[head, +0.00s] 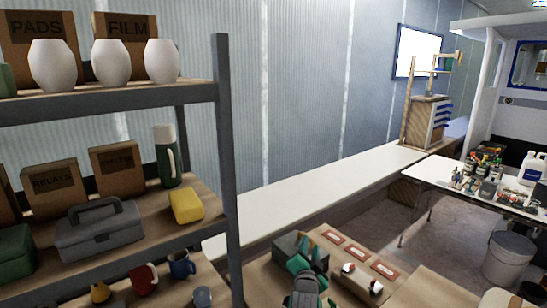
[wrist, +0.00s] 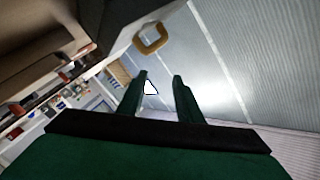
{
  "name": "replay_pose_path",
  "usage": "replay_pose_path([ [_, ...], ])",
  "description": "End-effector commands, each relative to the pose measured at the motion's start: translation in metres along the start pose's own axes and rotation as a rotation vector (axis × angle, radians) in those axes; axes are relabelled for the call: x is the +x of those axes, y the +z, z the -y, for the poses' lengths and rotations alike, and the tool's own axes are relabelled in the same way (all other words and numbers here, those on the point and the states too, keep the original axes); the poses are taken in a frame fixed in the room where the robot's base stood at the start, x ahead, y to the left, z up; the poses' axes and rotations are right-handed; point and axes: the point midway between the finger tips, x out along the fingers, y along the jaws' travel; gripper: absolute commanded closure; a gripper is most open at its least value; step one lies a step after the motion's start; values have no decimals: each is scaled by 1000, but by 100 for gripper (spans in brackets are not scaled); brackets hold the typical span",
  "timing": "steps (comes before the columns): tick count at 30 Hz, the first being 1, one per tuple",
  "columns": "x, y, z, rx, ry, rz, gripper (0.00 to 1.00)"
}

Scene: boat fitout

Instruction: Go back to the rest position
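My gripper (wrist: 162,76) shows in the wrist view as two dark green fingers standing apart. Nothing is held between them. A small white patch between the fingers looks like background. In the head view, my green and grey arm end is at the bottom centre, over the wooden worktop (head: 262,277); its fingertips are hard to make out there.
A metal-framed shelf (head: 227,170) stands close on the left, with white vases, boxes, a grey toolbox (head: 99,230), a green flask (head: 166,157) and mugs. A cluttered white table (head: 477,188) and a grey bin (head: 508,258) are at right. Floor shows between.

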Motion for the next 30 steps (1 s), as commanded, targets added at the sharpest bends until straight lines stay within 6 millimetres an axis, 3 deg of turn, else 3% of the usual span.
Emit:
replay_pose_path([
  [8, -96, 9, -18, -156, -169, -155, 68],
  [20, -224, 25, -68, 33, -256, -255, 68],
  [30, -327, 88, -108, -107, -208, -178, 68],
])
